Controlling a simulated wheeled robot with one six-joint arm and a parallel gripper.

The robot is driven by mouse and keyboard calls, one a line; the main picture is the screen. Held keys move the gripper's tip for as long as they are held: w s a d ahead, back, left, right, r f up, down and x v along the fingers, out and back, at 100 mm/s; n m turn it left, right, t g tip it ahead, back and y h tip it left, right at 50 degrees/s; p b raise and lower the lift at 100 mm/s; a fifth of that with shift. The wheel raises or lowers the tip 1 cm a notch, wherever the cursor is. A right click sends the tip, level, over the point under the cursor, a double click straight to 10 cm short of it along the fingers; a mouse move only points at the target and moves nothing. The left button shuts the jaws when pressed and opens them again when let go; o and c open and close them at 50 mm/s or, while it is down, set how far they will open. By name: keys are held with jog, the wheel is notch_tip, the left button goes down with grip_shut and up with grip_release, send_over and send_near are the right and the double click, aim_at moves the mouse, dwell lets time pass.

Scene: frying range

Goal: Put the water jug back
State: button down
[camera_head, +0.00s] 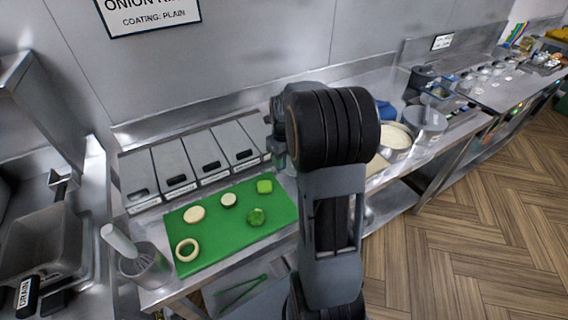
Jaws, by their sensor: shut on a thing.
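My arm rises in the middle of the view and covers much of the counter. Part of my gripper (278,135) shows at the left of the arm, above the counter just past the green board's back right corner. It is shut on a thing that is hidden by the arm. I cannot make out a water jug for sure. A blue object (386,111) shows on the counter just right of my arm, partly covered, and I cannot tell what it is.
A green board (227,205) holds several food pieces. Lidded containers (174,160) stand behind it. A metal pot with a handle (145,264) is at the front left, beside a fryer (45,235). Round containers (397,138) stand right of my arm. The wooden floor (470,240) is clear.

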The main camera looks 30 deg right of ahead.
jog(key=shift+f, duration=1.4)
jog(key=shift+f, duration=0.15)
jog(key=c, duration=0.6)
grip_release()
notch_tip(320, 180, up, 11)
jog(key=shift+s+a+r+n+t+b, duration=0.15)
jog(key=shift+s+a+n+t, duration=0.6)
jog(key=shift+s+a+n, duration=3.4)
jog(key=shift+s+a+r+n+t+b, duration=0.15)
jog(key=shift+s+a+n+t, duration=0.8)
jog(key=shift+n, duration=6.35)
jog(key=shift+s+a+r+n+t, duration=0.15)
jog(key=shift+s+a+n+t, duration=0.35)
jog(key=shift+s+a+n, duration=3.6)
jog(key=w+n, duration=0.1)
jog(key=w+d+n, duration=0.1)
jog(key=w, duration=0.1)
jog(key=w+d+n, duration=0.1)
jog(key=shift+w+d, duration=0.1)
jog(key=shift+w, duration=0.2)
